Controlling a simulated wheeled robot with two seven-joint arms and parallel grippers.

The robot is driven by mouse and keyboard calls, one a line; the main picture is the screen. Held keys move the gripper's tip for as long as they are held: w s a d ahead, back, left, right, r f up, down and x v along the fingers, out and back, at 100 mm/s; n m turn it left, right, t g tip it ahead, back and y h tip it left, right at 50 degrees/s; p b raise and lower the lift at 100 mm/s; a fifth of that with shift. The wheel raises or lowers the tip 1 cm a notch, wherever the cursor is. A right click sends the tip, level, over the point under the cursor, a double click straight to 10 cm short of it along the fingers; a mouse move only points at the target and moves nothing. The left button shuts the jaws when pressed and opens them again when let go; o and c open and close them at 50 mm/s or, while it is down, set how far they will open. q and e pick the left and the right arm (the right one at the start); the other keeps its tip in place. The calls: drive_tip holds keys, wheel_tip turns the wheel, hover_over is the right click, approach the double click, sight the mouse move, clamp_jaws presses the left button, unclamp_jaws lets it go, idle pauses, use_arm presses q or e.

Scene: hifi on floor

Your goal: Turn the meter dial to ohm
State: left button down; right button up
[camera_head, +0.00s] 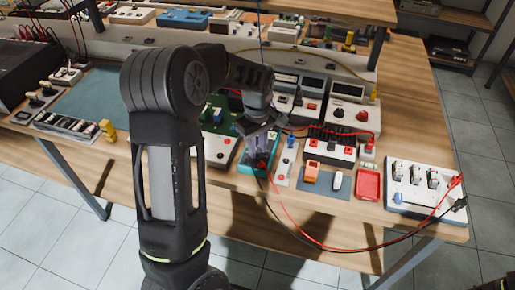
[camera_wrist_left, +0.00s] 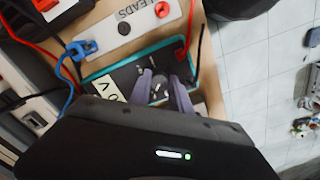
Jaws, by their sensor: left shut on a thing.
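The meter (camera_head: 245,168) is a small dark-faced box with a teal edge, lying on the workbench near its front edge. In the left wrist view the meter (camera_wrist_left: 122,74) shows its teal rim and part of a pale label panel with a letter V. My left gripper (camera_head: 262,160) points down onto the meter. In the left wrist view its two fingers (camera_wrist_left: 163,88) are closed around the dial (camera_wrist_left: 159,92), a small dark knob. The dial's markings and pointer are mostly hidden by the fingers and wrist. My right gripper is in neither view.
A leads strip (camera_wrist_left: 130,25) with a blue clip lies beside the meter. Red and black cables (camera_head: 300,232) loop over the bench front. A red tray (camera_head: 368,184) and a white switch board (camera_head: 425,188) stand to the right. Power units (camera_head: 350,108) stand behind.

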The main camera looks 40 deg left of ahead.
use_arm(q)
drive_tip(key=m, duration=0.3)
drive_tip(key=shift+m+b, duration=0.35)
drive_tip(key=shift+m, duration=0.05)
drive_tip(key=m, duration=0.3)
drive_tip(key=shift+m+b, duration=0.3)
drive_tip(key=m, duration=0.6)
drive_tip(key=shift+b, duration=0.4)
drive_tip(key=m, duration=0.6)
drive_tip(key=shift+a+m, duration=0.1)
drive_tip(key=shift+m, duration=0.3)
drive_tip(key=m, duration=0.6)
drive_tip(key=shift+m, duration=0.3)
drive_tip(key=c, duration=1.2)
unclamp_jaws()
